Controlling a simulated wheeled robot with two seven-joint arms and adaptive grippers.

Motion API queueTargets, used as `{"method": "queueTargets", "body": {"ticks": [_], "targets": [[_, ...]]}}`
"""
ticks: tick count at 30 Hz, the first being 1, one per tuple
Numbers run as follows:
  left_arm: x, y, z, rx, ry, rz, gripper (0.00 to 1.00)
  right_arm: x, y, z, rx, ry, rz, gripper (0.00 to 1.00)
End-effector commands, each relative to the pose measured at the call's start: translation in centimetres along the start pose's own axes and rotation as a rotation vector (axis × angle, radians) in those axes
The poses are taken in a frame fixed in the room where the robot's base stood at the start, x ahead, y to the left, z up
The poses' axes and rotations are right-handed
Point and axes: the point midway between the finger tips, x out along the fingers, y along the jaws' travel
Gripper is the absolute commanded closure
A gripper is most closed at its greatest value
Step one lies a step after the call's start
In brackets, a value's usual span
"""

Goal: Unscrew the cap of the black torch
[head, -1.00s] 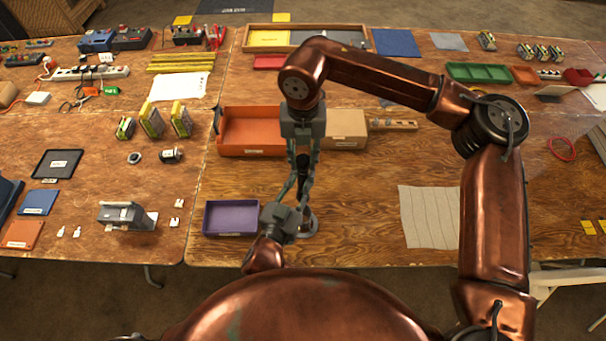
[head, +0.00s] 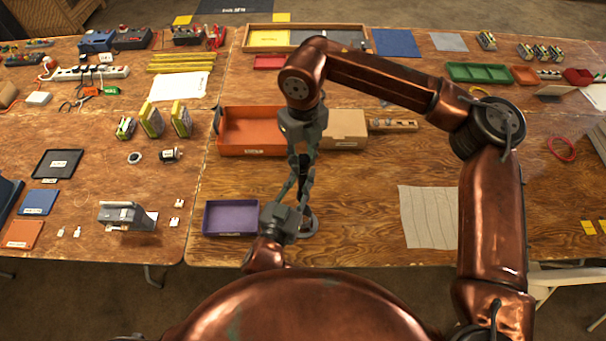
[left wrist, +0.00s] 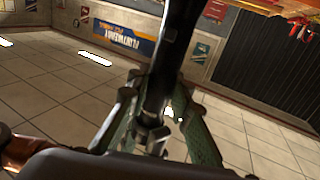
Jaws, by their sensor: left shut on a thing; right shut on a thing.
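The black torch (left wrist: 174,55) stands up between the fingers of my left gripper (left wrist: 160,118) in the left wrist view. My left gripper (head: 297,186) is shut on it, coming from below in the head view. My right gripper (head: 302,168) reaches down from above and is shut on the torch's upper end. In the head view only a small dark part of the torch (head: 301,182) shows between the fingers. The cap cannot be told apart from the body, being hidden by the right gripper.
A purple tray (head: 208,219) lies left of my left gripper. An orange bin (head: 225,150) and a cardboard box (head: 345,133) stand behind the grippers. A round grey base (head: 309,224) is on the table beside the left gripper. The wooden table to the right is clear up to a lined sheet (head: 429,217).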

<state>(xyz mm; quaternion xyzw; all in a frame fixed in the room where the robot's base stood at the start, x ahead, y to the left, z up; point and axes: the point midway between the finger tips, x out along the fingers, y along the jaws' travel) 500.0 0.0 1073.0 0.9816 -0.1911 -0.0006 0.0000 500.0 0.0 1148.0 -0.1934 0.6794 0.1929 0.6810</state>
Motion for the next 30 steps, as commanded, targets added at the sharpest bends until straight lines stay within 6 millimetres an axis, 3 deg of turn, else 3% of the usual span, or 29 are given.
{"method": "queueTargets", "body": {"ticks": [9, 23, 30], "targets": [[-0.02, 0.07, -0.34, 0.000, 0.008, 0.002, 1.00, 0.13, 0.02, 0.00, -0.392, 0.001, 0.002, 1.00], [-0.02, 0.08, -0.40, 0.000, 0.009, 0.002, 1.00, 0.14, 0.02, -0.01, -0.487, 0.001, 0.001, 1.00], [-0.02, 0.08, -0.42, 0.000, 0.010, 0.002, 1.00, 0.13, 0.01, 0.01, -0.800, 0.001, 0.001, 1.00]]}}
